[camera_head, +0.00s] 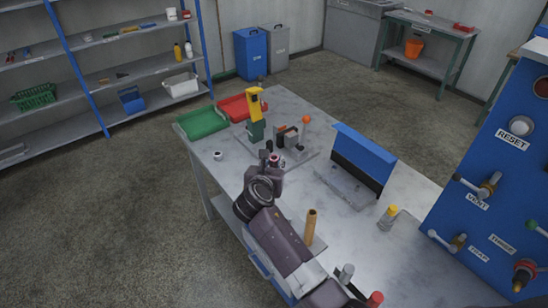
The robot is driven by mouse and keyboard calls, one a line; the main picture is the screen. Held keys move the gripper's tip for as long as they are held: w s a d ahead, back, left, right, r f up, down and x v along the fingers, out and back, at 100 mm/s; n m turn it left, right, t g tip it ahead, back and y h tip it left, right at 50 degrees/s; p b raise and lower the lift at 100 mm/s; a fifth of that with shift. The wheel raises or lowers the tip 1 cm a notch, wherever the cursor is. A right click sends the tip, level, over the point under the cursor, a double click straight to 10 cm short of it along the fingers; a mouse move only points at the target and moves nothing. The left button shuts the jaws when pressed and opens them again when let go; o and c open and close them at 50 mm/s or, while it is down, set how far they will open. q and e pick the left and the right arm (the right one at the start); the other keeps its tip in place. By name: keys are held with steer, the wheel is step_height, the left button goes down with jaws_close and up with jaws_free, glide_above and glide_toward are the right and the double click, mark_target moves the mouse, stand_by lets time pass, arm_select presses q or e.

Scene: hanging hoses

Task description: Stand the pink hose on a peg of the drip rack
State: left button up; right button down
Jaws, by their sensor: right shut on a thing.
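My right arm comes in from the bottom over the near part of the grey table, and my right gripper (271,158) points away from me, above the table. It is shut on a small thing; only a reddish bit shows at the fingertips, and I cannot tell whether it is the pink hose. No pink hose shows clearly anywhere else. I cannot make out the drip rack for sure. A grey plate with several small upright parts, among them a stick with an orange ball (306,119), lies just beyond the gripper. My left gripper is not in view.
A yellow and green device (256,112), a green tray (203,122) and a red tray (236,107) stand at the far end. A blue-topped stand (364,146) is right of the gripper. A tan tube (310,227) stands beside my arm. A blue panel (490,185) with valves closes the right side.

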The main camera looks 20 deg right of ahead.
step_height(320, 180, down, 2)
steer(key=shift+f+b, duration=0.1)
steer(key=shift+b, duration=0.25)
steer(key=shift+f, duration=0.55)
steer(key=shift+f+b, duration=0.25)
steer(key=shift+b, duration=0.15)
arm_select(q)
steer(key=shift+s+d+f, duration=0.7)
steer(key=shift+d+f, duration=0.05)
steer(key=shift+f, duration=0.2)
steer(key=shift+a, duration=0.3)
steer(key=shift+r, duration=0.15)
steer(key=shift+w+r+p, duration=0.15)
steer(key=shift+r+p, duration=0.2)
steer(key=shift+p, duration=0.2)
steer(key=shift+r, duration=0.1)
